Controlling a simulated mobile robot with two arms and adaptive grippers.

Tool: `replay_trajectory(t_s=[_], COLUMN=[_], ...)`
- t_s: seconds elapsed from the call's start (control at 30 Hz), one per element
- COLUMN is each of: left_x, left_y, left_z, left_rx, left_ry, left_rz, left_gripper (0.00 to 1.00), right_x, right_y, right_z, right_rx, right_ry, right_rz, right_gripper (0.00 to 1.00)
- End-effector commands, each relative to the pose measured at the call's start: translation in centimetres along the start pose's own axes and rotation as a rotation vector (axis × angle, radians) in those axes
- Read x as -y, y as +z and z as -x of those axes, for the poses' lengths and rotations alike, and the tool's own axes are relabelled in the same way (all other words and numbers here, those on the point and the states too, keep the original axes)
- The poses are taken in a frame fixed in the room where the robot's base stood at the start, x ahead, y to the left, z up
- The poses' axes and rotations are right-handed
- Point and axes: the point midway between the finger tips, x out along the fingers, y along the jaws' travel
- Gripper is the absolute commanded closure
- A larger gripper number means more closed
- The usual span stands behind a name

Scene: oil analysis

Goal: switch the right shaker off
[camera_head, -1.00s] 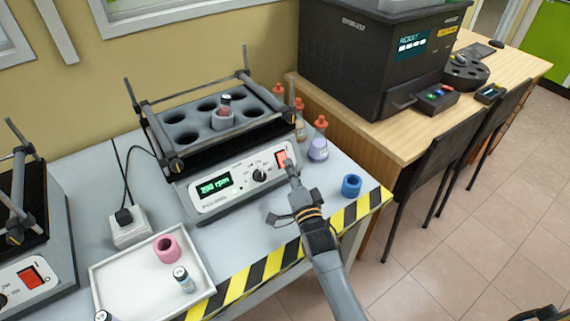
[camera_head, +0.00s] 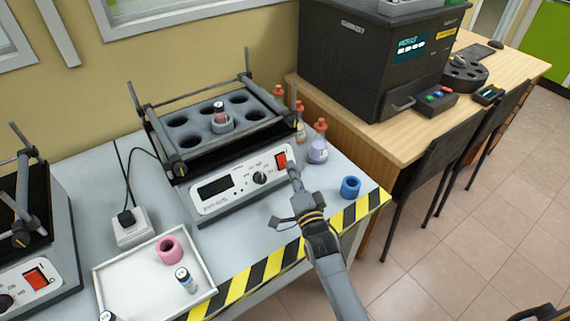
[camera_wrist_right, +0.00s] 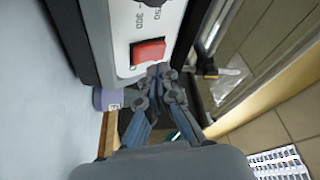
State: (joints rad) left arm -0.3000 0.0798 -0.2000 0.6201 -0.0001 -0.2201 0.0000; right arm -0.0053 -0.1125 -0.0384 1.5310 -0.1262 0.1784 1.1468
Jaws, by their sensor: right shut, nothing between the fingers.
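The right shaker (camera_head: 238,183) stands on the grey bench in the head view. Its display (camera_head: 215,187) is dark. Its red switch (camera_head: 281,160) is at the right end of the front panel; it also shows in the right wrist view (camera_wrist_right: 150,51). My right gripper (camera_head: 292,170) is shut and empty, with its fingertips just beside the switch; in the wrist view the fingertips (camera_wrist_right: 160,72) are at the switch's lower right edge. I cannot tell whether they touch it. A grey holder with a vial (camera_head: 219,115) sits in the shaker's rack.
A white tray (camera_head: 150,296) with a pink ring (camera_head: 169,249) and a vial (camera_head: 185,279) lies at front left. A blue ring (camera_head: 350,187) stands right of my right gripper. Bottles (camera_head: 318,148) stand right of the shaker. Another shaker (camera_head: 30,284) is at left.

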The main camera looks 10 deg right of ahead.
Motion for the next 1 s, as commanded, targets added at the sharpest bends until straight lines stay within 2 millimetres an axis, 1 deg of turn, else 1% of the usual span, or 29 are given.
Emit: replay_trajectory(t_s=[0.17, 0.4, 0.6, 0.73, 1.0], left_x=[0.0, 0.1, 0.1, 0.1, 0.1], left_y=[0.0, -0.3, -0.4, -0.5, -0.4], left_z=[0.3, 2.9, 4.5, 4.9, 4.7], left_rx=[0.000, 0.000, 0.000, 0.000, 0.000], left_ry=[0.000, 0.000, 0.000, 0.000, 0.000], left_rz=[0.000, 0.000, 0.000, 0.000, 0.000], left_gripper=[0.51, 0.51, 0.51, 0.51, 0.51], right_x=[0.2, 1.6, 2.5, 2.6, 2.5], right_y=[-0.2, -1.4, -2.3, -2.6, -2.5], right_z=[0.1, 1.6, 3.0, 3.4, 3.5], right_rx=[0.000, 0.001, 0.001, 0.001, 0.000], right_ry=[0.000, 0.001, 0.001, 0.000, -0.001], right_rz=[0.000, 0.001, 0.001, 0.001, 0.000], right_gripper=[1.00, 1.00, 1.00, 1.00, 1.00])
